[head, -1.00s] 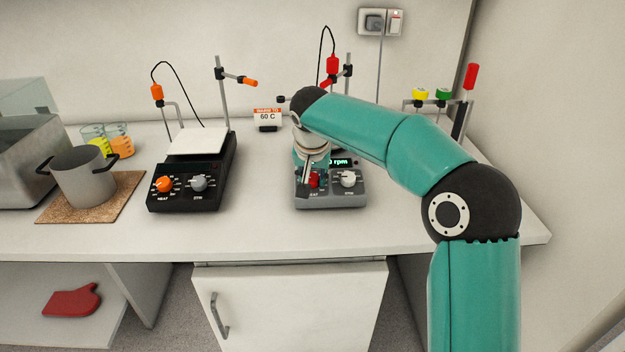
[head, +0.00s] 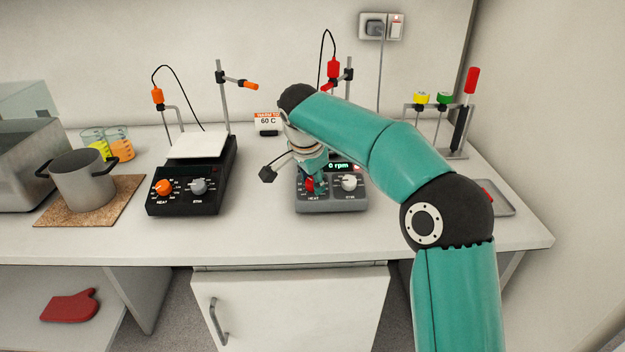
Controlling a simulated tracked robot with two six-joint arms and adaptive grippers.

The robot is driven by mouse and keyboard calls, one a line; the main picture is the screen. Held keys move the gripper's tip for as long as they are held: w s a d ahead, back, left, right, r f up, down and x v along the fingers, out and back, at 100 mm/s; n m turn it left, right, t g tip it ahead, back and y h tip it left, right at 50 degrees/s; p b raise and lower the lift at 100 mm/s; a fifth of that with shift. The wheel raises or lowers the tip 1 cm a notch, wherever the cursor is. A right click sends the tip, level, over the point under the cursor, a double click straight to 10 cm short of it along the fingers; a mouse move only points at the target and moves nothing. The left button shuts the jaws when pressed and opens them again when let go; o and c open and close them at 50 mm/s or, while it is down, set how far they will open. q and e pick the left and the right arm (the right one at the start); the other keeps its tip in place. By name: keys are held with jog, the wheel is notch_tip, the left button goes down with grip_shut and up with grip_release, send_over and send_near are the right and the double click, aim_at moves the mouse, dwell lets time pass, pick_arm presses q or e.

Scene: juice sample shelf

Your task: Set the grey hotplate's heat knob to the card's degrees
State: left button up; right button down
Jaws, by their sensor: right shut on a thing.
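The grey hotplate (head: 335,204) stands on the bench at centre, its display reading 0 rpm. Its red heat knob (head: 310,186) is at the front left, and a pale stir knob (head: 348,182) sits to the right of it. My right gripper (head: 311,180) reaches down over the plate from the right and is shut on the red knob. The gripper and wrist hide most of the plate's top and part of the dial; I cannot read the knob's setting. The card (head: 267,120) behind reads "WARM TO 60 C". My left gripper is not in view.
A black hotplate (head: 184,206) with an orange heat knob stands left. Farther left are a pot (head: 82,182) on a cork mat (head: 120,203) and beakers (head: 120,147). A stand (head: 460,135) and a tray (head: 497,205) are right. The bench front between the hotplates is clear.

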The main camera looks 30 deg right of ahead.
dwell(0.3)
jog(key=shift+a, duration=0.1)
jog(key=c, duration=0.8)
grip_release()
jog(key=shift+o, duration=0.2)
jog(key=shift+r, duration=0.15)
jog(key=v, duration=1.1)
jog(key=shift+r, duration=0.3)
jog(key=shift+a, duration=0.1)
